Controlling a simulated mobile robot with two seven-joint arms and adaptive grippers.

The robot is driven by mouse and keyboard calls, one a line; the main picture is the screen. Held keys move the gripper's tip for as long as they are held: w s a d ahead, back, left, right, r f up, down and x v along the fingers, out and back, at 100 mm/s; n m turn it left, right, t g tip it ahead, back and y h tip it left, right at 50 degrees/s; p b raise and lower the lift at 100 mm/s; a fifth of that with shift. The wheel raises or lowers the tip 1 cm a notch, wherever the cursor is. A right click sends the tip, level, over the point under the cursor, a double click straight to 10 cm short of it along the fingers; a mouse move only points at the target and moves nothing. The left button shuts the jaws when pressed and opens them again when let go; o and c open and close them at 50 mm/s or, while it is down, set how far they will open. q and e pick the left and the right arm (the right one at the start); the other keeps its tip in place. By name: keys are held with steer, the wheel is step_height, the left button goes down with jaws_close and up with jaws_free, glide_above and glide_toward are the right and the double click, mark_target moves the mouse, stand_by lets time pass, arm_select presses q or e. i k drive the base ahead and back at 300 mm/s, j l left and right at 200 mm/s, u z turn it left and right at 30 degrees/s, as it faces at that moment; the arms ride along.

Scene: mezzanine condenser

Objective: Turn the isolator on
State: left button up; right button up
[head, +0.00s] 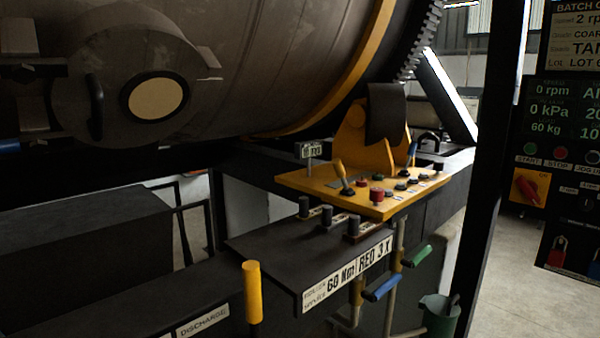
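The isolator (527,188) is a red rotary handle on a yellow square plate, low on the dark control panel at the right of the head view. The handle looks tilted, running from upper left to lower right. Small lettering on the plate is too small to read surely. Neither of my grippers is in view, so nothing of mine is seen touching the isolator.
Push buttons (561,154) sit above the isolator, and a red padlock (557,250) hangs below it. A dark post (490,180) stands left of the panel. A yellow console (345,188) with levers and a large drum (250,60) fill the left and middle.

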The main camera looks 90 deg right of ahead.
mark_target(529, 189)
steer(key=z, duration=3.85)
steer(key=i+l+z, duration=0.1)
steer(key=z, duration=0.15)
